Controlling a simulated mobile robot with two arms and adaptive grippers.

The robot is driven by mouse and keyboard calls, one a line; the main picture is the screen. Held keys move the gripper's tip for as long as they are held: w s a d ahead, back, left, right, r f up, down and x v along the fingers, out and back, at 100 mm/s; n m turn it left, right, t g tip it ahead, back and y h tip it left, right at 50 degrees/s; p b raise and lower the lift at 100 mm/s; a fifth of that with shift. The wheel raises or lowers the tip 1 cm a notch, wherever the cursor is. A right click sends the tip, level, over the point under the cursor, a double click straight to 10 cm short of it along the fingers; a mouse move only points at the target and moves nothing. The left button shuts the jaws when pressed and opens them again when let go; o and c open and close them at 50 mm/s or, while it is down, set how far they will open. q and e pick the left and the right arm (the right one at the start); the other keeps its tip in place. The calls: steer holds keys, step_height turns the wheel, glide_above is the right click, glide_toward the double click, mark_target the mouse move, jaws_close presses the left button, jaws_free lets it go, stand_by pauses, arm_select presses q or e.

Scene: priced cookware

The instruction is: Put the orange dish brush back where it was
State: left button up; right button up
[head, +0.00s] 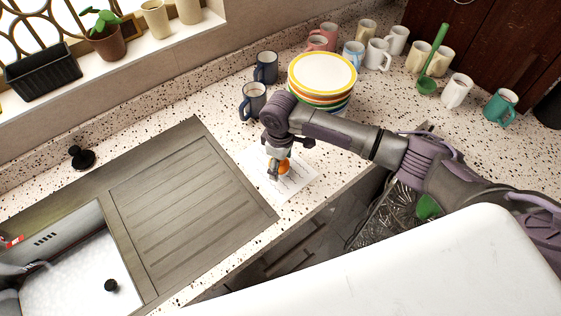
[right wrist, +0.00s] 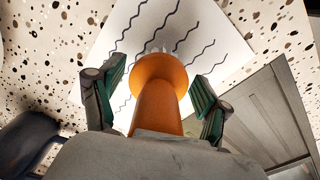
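The orange dish brush (head: 285,167) is at a white paper sheet with dark wavy lines (head: 300,183) on the counter. In the right wrist view the brush (right wrist: 160,95) stands between the two green finger pads of my right gripper (right wrist: 158,98), its bristles toward the sheet (right wrist: 205,35). Gaps show between the pads and the brush, so the gripper looks open around it. In the head view my right gripper (head: 278,170) hangs over the sheet and partly hides the brush. Whether the bristles touch the sheet is unclear.
A stack of plates (head: 322,78) stands behind my right arm, with dark mugs (head: 253,100) beside it. Several mugs and a green ladle (head: 428,84) stand at the back right. A sink (head: 75,275) and grooved drainboard (head: 185,205) lie left; the drainboard is clear.

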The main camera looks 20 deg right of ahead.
steer(key=shift+r, duration=0.1)
step_height(320, 180, up, 12)
steer(key=shift+r+b, duration=0.15)
steer(key=shift+b, duration=0.85)
steer(key=shift+s, duration=0.1)
